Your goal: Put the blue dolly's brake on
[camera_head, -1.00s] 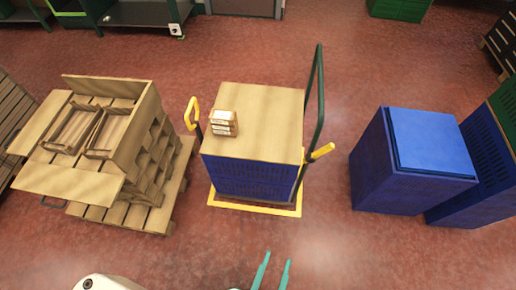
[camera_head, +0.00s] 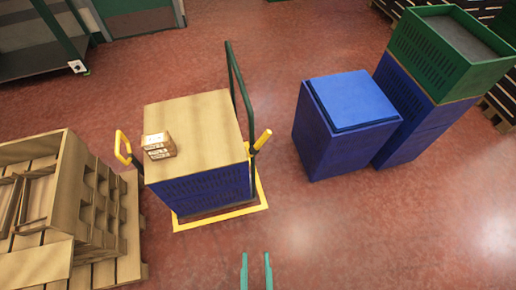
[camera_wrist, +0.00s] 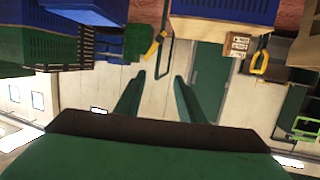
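The blue dolly (camera_head: 205,192) stands left of centre in the head view, its blue slatted body under a flat wooden top (camera_head: 195,115). A tall dark green push handle (camera_head: 240,90) rises at its right side. A yellow lever (camera_head: 262,140) sticks out at the right, angled up; a yellow loop handle (camera_head: 122,148) is at the left. I cannot tell which is the brake. My gripper (camera_head: 256,256) is open and empty, in front of the dolly and apart from it. In the upside-down wrist view, the yellow lever (camera_wrist: 155,43) shows above my gripper (camera_wrist: 157,80).
A small labelled carton (camera_head: 158,146) lies on the wooden top. A yellow outline (camera_head: 225,216) surrounds the dolly at floor level. Wooden crates on a pallet (camera_head: 105,270) stand left. Blue bins (camera_head: 345,135) and a green crate (camera_head: 435,68) stand right. Red floor (camera_head: 340,225) is clear at front right.

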